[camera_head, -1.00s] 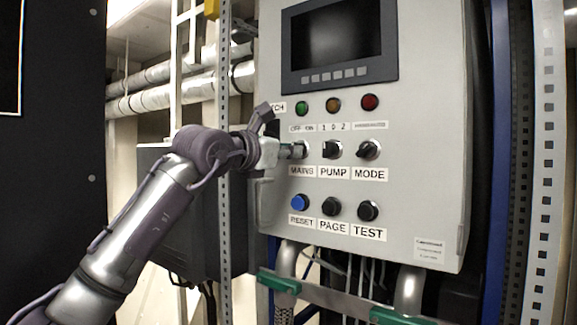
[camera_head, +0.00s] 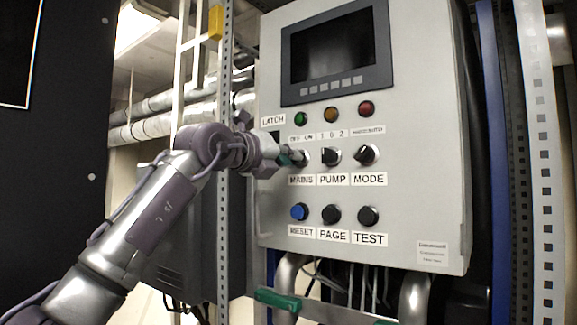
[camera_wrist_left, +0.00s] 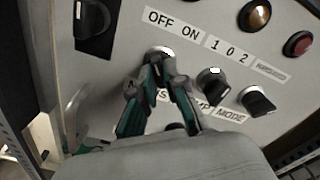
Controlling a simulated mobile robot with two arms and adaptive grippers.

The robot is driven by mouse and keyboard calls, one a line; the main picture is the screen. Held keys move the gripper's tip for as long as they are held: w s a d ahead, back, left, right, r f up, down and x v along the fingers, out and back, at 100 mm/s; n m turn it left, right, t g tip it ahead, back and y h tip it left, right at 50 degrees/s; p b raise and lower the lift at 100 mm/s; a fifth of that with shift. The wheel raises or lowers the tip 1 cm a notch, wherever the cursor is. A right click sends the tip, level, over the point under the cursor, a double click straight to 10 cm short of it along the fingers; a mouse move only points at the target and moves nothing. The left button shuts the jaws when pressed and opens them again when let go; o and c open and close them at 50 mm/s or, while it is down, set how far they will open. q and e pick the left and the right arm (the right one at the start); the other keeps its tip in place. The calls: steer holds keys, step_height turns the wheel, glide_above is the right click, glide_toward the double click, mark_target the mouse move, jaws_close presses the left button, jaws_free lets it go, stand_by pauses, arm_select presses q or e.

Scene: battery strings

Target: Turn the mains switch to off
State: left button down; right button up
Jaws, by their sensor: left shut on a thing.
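The mains switch (camera_head: 304,156) is the left knob in the row of three on the grey control panel (camera_head: 420,130), above the "MAINS" label. My left gripper (camera_head: 297,157) comes in from the left, shut on the mains switch. In the left wrist view its two fingers (camera_wrist_left: 162,66) close around the switch (camera_wrist_left: 159,51) below the "OFF ON" label (camera_wrist_left: 172,22). The fingers hide most of the knob, so I cannot tell which way it points. My right gripper is not in view.
The pump knob (camera_head: 331,156) and mode knob (camera_head: 365,155) sit close to the right. Lamps (camera_head: 333,114) are above, and a blue reset button (camera_head: 299,212) is below. The black latch (camera_wrist_left: 93,18) is up and left of my fingers.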

arm_select(q)
steer(key=shift+n, duration=0.6)
steer(key=shift+b, duration=0.3)
steer(key=c, duration=1.2)
jaws_free()
steer(key=v, duration=1.2)
